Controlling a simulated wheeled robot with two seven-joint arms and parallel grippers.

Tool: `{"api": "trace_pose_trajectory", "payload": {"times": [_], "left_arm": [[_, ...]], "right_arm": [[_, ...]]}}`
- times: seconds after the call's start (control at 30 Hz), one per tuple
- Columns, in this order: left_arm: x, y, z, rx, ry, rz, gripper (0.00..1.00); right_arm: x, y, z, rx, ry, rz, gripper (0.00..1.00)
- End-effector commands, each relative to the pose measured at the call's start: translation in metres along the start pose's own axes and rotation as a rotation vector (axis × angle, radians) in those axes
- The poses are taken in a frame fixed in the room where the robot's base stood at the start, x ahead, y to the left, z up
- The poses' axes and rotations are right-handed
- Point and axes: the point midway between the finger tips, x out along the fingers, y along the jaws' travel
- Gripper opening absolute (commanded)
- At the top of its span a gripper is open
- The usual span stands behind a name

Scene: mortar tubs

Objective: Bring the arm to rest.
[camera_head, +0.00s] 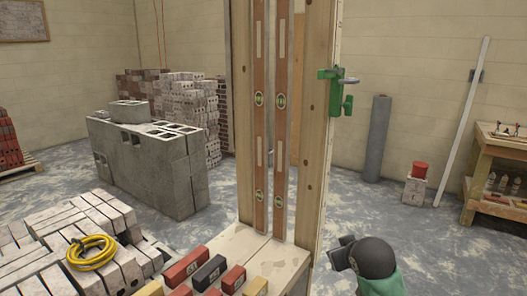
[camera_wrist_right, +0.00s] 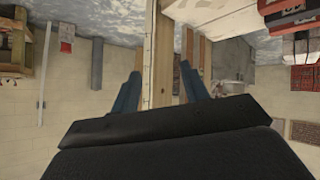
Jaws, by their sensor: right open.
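My right gripper (camera_wrist_right: 160,82) shows in the right wrist view as two blue fingers spread apart. Nothing is held between them; a wooden post (camera_wrist_right: 158,60) shows beyond the gap. In the head view my right arm's dark rounded end (camera_head: 376,257) is at the lower right, beside the foot of the timber frame (camera_head: 314,120). The fingers are hard to make out there. My left gripper is in neither view.
Two long spirit levels (camera_head: 260,140) stand upright in the frame, and a green clamp (camera_head: 336,92) grips its right post. Small coloured blocks (camera_head: 210,271) lie in front. A yellow hose coil (camera_head: 91,251) rests on bricks at left. Open floor (camera_head: 440,240) lies right.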

Motion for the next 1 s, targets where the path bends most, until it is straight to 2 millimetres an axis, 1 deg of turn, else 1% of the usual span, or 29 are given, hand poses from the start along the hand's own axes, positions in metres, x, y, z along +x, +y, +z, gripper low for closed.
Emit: {"api": "trace_pose_trajectory", "payload": {"times": [0.03,0.1,0.27,0.4,0.47,0.6,0.77,0.8,0.87,1.0], "left_arm": [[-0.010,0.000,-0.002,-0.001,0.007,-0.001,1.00],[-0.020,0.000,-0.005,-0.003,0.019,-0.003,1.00],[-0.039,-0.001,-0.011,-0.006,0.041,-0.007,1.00],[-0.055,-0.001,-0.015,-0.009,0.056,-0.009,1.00],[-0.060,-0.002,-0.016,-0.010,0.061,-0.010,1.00],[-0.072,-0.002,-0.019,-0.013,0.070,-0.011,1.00],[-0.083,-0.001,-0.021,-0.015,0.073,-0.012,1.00],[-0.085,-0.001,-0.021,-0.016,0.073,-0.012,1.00],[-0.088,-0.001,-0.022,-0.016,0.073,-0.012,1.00],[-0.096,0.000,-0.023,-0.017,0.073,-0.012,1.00]], "right_arm": [[-0.004,-0.009,0.015,0.007,-0.021,-0.009,0.45],[-0.008,-0.021,0.035,0.014,-0.046,-0.018,0.45],[-0.018,-0.048,0.082,0.035,-0.110,-0.049,0.45],[-0.030,-0.072,0.123,0.055,-0.172,-0.086,0.45],[-0.035,-0.083,0.140,0.065,-0.201,-0.105,0.45],[-0.049,-0.107,0.182,0.088,-0.275,-0.147,0.45],[-0.066,-0.134,0.232,0.116,-0.370,-0.192,0.45],[-0.071,-0.141,0.245,0.123,-0.395,-0.202,0.45],[-0.079,-0.150,0.264,0.133,-0.433,-0.217,0.45],[-0.102,-0.171,0.307,0.156,-0.521,-0.249,0.45]]}}
